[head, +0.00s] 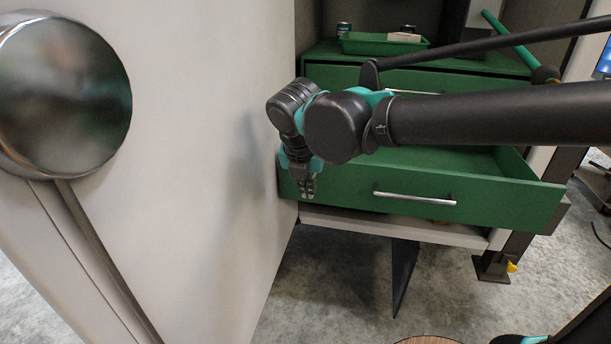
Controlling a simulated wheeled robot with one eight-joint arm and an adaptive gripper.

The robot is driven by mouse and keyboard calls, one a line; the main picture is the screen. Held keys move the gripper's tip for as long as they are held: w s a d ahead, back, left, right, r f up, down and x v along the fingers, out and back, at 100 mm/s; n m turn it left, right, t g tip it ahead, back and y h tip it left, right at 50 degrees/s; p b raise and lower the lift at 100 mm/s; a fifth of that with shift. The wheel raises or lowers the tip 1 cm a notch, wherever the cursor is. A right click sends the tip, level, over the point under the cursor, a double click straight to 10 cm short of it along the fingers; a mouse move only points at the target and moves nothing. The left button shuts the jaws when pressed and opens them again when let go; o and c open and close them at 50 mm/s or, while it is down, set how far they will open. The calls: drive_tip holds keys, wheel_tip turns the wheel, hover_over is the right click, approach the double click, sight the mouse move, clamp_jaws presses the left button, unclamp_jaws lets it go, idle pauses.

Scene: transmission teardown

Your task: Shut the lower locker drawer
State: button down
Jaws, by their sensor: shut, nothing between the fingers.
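The lower locker drawer (490,198) is green with a silver bar handle (414,198). It stands pulled out from the green locker, and part of its empty-looking inside shows to the right of my arm. My gripper (307,194) points down in front of the left end of the drawer front, left of the handle. Its fingers are shut and hold nothing. I cannot tell whether the fingertips touch the drawer front. My arm hides the left part of the drawer's inside and much of the upper drawer front (335,76).
A green tray (385,44) with small items stands on the locker top (470,62). A pale panel (220,150) rises close on the left of my gripper. A pale shelf (400,228) lies below the drawer. Grey floor (345,270) shows in front.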

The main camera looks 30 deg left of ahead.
drive_tip(key=shift+w+a+f, duration=0.15)
drive_tip(key=shift+w+f, duration=0.05)
drive_tip(key=shift+w, duration=0.5)
drive_tip(key=shift+w+a+f, duration=0.15)
drive_tip(key=shift+w+a, duration=0.05)
drive_tip(key=shift+w, duration=0.55)
drive_tip(key=shift+w+a+f, duration=0.15)
drive_tip(key=shift+w+f, duration=0.05)
drive_tip(key=shift+w, duration=0.5)
